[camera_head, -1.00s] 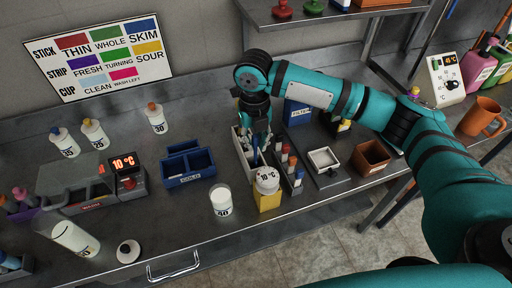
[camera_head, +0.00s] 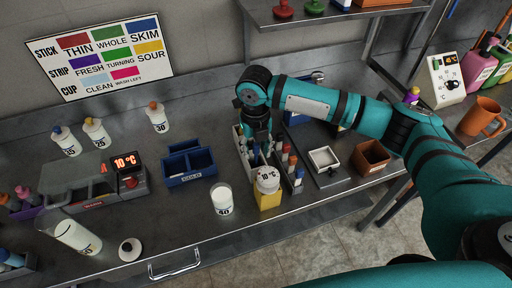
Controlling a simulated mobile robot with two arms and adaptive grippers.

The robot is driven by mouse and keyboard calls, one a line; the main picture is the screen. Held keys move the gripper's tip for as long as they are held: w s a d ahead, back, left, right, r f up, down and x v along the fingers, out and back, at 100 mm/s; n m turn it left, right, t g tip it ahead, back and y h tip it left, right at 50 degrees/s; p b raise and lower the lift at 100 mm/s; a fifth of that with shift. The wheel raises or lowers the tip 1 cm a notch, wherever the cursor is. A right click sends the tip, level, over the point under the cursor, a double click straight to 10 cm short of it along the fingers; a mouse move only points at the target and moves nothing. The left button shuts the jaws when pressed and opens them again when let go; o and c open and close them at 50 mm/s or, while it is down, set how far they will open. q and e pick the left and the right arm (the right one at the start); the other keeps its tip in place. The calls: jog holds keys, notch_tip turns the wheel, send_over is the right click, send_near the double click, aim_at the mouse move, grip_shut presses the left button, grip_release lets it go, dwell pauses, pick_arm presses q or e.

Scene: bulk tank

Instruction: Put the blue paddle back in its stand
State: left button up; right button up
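My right gripper (camera_head: 257,143) points down over a narrow pale stand (camera_head: 241,150) near the middle of the bench. A slim blue piece that looks like the blue paddle (camera_head: 256,154) shows upright at its fingertips, at or in the stand. The fingers and wrist hide most of it, so I cannot tell whether they grip it or how deep it sits. My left gripper is not in view.
Close right of the stand is a grey rack (camera_head: 292,172) of capped tubes. A blue bin (camera_head: 187,166) stands to the left. A white cup (camera_head: 222,200) stands near the front edge.

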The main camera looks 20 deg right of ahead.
notch_tip(320, 180, up, 12)
jog(key=b, duration=0.2)
jog(key=shift+a+f+b, duration=0.1)
jog(key=shift+f+b, duration=0.15)
jog(key=shift+b, duration=0.1)
jog(key=shift+r, duration=0.4)
dwell(0.9)
